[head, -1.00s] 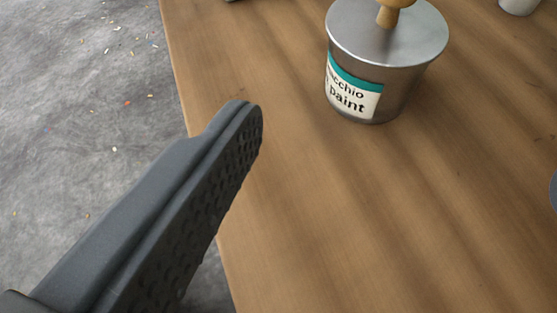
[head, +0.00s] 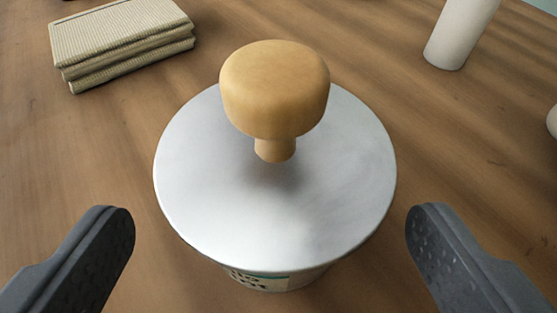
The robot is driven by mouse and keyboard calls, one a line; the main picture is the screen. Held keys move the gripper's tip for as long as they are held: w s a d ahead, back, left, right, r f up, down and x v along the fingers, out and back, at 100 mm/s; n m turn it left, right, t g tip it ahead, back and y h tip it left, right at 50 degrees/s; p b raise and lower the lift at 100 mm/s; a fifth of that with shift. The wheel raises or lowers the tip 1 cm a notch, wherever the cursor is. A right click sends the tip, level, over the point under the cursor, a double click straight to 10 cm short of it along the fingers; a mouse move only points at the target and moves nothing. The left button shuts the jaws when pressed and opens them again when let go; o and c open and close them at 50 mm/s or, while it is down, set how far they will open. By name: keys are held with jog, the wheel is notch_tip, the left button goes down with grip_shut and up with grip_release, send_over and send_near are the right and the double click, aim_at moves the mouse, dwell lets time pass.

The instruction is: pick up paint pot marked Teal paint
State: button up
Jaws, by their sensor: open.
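A metal paint pot (head: 200,200) stands upright in the middle of the head view, with a round silver lid and a wooden knob (head: 275,90) on top. Only a sliver of its label (head: 270,280) shows below the lid, with a teal edge and dark letters too cut off to read. My gripper (head: 271,218) is open, one finger low on each side of the pot. Both fingers are apart from the lid, and nothing is between them but the pot. The pot's lower part is mostly hidden under the lid.
A stack of folded woven cloths (head: 120,40) lies at the back left of the wooden table (head: 110,140). A whitish cylinder (head: 460,30) stands at the back right. Part of another pale object (head: 552,122) shows at the right edge. The table beside the pot is clear.

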aim_at(265, 132)
jog(key=b+x, duration=0.1)
jog(key=x, duration=0.2)
jog(key=shift+w+f, duration=0.1)
jog(key=shift+w, duration=0.05)
jog(key=c, duration=1.2)
jog(key=shift+o, duration=0.2)
jog(key=shift+d, duration=0.1)
notch_tip(265, 132, up, 2)
jog(key=shift+r+p, duration=0.15)
jog(key=shift+p, duration=0.6)
jog(key=shift+r+p, duration=0.5)
jog(key=shift+r, duration=0.4)
jog(key=s+a+r+p, duration=0.1)
jog(key=s+a, duration=0.9)
jog(key=a, duration=0.2)
jog(key=shift+a, duration=0.2)
jog(key=shift+s+p, duration=0.15)
jog(key=shift+p, duration=0.15)
